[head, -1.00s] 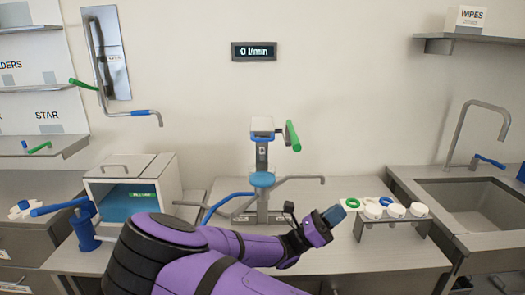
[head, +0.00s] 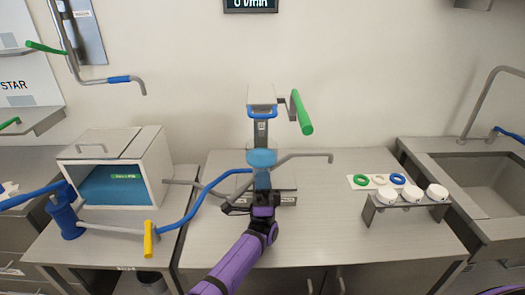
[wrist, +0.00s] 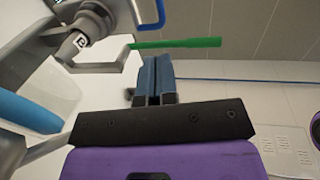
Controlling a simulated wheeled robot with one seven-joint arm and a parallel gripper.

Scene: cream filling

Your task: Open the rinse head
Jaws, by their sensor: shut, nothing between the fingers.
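My gripper (head: 262,180) is shut and empty in front of the middle stand, its blue fingers just below the stand's blue round piece (head: 261,158). Whether it touches the stand is unclear. In the wrist view the fingers (wrist: 157,80) are together, with a green bar (wrist: 178,43) beyond them. The stand has a white-topped head (head: 262,96), a blue ring under it and a green lever (head: 301,112) at its right. No label marks the rinse head, so I cannot tell which fixture it is. A wall pipe (head: 66,45) with a green lever hangs upper left.
A blue bar with a yellow end (head: 150,240) reaches out front left. A white box (head: 140,150) stands left. A rack with white caps (head: 412,196) and a sink (head: 478,170) are right. Bare table lies between stand and rack.

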